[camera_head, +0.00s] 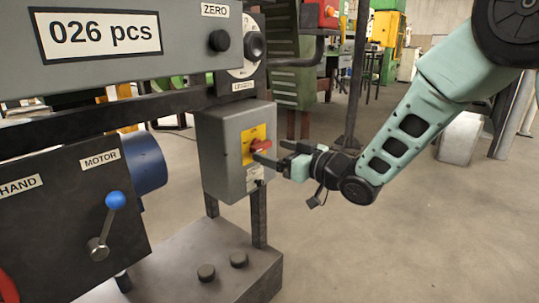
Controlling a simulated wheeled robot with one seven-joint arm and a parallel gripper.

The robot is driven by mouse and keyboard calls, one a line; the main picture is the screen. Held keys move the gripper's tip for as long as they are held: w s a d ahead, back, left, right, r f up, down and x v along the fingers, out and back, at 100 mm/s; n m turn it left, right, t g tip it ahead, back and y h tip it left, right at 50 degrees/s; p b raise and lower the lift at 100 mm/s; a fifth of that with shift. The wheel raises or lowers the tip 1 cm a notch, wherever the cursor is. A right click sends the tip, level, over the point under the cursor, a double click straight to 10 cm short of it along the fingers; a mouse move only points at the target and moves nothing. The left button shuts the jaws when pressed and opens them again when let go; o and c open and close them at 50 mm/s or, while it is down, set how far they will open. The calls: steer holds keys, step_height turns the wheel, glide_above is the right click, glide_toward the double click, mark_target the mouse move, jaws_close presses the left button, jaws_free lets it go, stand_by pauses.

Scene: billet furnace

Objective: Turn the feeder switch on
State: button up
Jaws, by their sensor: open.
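The feeder switch appears to be the red rotary knob (261,145) on a yellow plate (249,139), on the front of a grey box (222,160) mounted on two dark legs. Small writing on the plate is too small to read. My gripper (270,158) reaches in from the right, with its fingers pointing left at the knob. It is open, with its fingertips at or just below the knob. I cannot tell whether they touch it. Part of the box's right face is hidden behind my fingers.
A dark base (215,268) lies below.

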mark_target(261, 147)
steer(key=shift+x, duration=1.25)
steer(key=c, duration=1)
